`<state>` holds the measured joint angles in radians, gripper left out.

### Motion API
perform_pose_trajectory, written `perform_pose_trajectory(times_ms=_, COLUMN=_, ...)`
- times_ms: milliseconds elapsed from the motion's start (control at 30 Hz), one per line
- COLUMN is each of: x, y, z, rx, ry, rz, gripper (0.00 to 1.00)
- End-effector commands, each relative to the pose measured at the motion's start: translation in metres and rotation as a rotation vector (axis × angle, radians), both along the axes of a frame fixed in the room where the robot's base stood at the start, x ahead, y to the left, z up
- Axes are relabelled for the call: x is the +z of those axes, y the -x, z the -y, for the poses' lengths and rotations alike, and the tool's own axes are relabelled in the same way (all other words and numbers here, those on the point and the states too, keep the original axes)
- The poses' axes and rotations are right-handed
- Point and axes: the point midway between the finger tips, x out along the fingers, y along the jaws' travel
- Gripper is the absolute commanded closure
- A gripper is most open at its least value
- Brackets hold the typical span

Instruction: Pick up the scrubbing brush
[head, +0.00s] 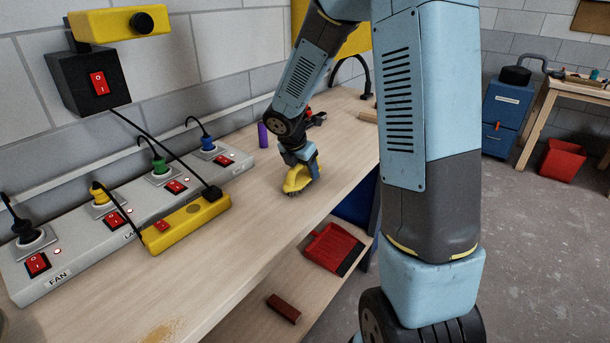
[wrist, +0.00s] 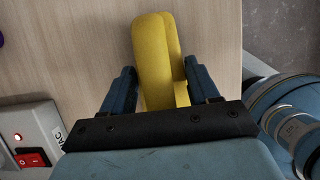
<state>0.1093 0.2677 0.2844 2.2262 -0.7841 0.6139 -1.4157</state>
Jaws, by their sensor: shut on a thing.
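The scrubbing brush (head: 296,179) has a yellow body and is at my gripper on the wooden bench, in the middle of the head view. In the wrist view the yellow brush (wrist: 153,50) lies between the two dark blue fingers and sticks out beyond them. My gripper (head: 303,165) points down at the brush and is shut on it. The gripper also shows in the wrist view (wrist: 160,85). The brush's underside is close to the bench top; I cannot tell whether it touches.
A grey socket strip (head: 130,222) with plugs and red switches runs along the wall, with a yellow power block (head: 187,222) before it. A purple cylinder (head: 263,135) stands behind the brush. A red dustpan (head: 331,247) lies on the lower shelf. The bench front is mostly clear.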

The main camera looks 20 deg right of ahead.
Motion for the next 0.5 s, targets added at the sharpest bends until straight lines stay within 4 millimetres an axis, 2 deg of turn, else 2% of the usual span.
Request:
perform_pose_trajectory(times_ms=33, x=0.0, y=-0.0001, z=0.0001, rx=0.0, ry=0.0, rz=0.0, gripper=0.65)
perform_pose_trajectory(times_ms=133, x=0.0001, y=0.0, z=0.0002, rx=0.0, ry=0.0, rz=0.0, gripper=0.74)
perform_pose_trajectory(times_ms=367, x=0.0007, y=-0.0001, z=0.0004, rx=-0.001, ry=0.0, rz=0.0, gripper=0.74)
perform_pose_trajectory(times_ms=500, x=0.0077, y=-0.0006, z=0.0006, rx=-0.002, ry=0.0, rz=0.002, gripper=0.74)
